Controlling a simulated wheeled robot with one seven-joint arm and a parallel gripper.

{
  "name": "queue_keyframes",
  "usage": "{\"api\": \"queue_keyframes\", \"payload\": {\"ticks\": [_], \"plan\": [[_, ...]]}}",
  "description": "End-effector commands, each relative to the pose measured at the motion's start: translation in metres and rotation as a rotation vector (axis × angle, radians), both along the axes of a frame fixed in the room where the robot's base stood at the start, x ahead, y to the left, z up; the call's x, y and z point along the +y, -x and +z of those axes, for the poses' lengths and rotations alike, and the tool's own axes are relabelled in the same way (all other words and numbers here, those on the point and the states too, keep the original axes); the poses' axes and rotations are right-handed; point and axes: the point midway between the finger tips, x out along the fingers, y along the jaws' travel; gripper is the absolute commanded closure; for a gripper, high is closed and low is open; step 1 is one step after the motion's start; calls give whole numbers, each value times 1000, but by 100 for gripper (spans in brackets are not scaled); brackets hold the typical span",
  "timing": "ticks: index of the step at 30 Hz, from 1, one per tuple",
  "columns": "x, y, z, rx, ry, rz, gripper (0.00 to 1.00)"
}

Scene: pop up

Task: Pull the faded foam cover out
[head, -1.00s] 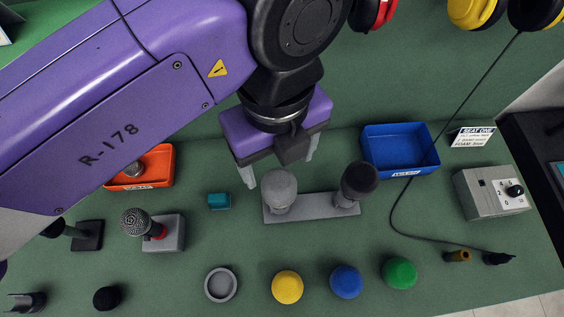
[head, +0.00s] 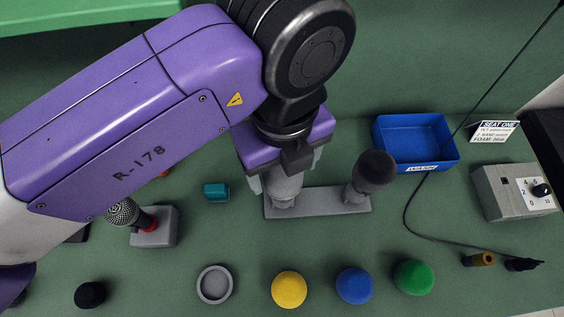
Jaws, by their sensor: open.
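The faded grey foam cover (head: 284,190) stands upright at the left end of a grey two-place holder (head: 330,201); its top is hidden under my gripper. A dark foam-topped piece (head: 376,170) stands at the holder's right end. My gripper (head: 286,178) points down over the grey foam, open, with one finger at its left and the other at its right. I cannot tell whether the fingers touch it.
A microphone stand (head: 154,228) and teal block (head: 216,192) are left. Yellow (head: 289,289), blue (head: 354,285) and green (head: 414,277) foam balls line the front, beside a grey ring (head: 215,285).

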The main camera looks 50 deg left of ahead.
Motion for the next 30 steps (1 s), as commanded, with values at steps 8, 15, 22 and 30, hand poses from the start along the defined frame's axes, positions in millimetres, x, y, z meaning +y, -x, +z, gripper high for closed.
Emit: {"api": "queue_keyframes", "payload": {"ticks": [8, 15, 22, 30], "plan": [[0, 0, 0, 0, 0, 0, 68], [0, 0, 1, 0, 0, 0, 86], [0, 0, 6, 0, 0, 0, 86], [0, 0, 13, 1, -1, 0, 86]]}}
